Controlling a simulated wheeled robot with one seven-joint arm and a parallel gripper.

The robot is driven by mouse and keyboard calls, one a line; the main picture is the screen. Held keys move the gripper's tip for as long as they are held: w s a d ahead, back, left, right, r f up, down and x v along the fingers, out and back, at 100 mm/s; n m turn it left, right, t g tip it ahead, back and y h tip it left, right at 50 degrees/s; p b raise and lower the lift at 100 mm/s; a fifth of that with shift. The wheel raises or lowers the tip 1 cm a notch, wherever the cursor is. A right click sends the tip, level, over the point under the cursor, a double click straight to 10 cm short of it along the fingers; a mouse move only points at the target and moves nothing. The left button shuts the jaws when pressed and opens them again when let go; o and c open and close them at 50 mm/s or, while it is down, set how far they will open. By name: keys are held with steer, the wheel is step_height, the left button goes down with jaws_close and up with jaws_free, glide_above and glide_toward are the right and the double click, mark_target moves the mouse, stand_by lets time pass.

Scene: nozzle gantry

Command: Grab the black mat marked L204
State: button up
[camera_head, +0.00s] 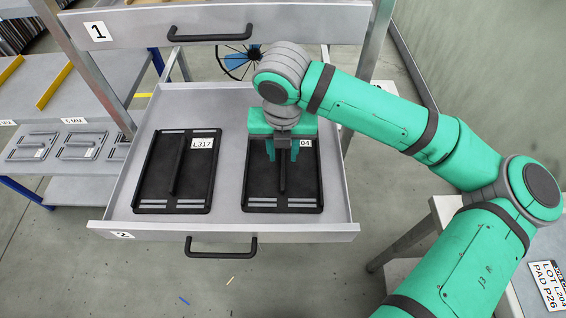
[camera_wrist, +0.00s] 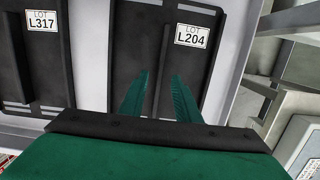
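The black mat marked L204 (camera_head: 306,182) lies flat in the right half of the open drawer. In the head view my arm covers part of its label, so only "04" shows. In the wrist view the mat (camera_wrist: 140,38) shows its full "LOT L204" label and a raised black ridge along its middle. My gripper (camera_head: 281,157) is above the mat, pointing down, with its green fingers apart. In the wrist view the gripper (camera_wrist: 161,76) has one finger on each side of the ridge, with gaps visible. I cannot tell how far down the fingertips reach.
A similar black mat marked L317 (camera_head: 153,180) lies left in the same drawer (camera_head: 229,110). A drawer marked 1 (camera_head: 140,27) is above it. Grey pads (camera_head: 80,146) lie on a left-hand bench. A card reading "LOT L204 PAD P26" (camera_head: 549,284) is at lower right.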

mark_target(283, 163)
steer(key=shift+w+f, duration=0.15)
steer(key=shift+f, duration=1.05)
jaws_close()
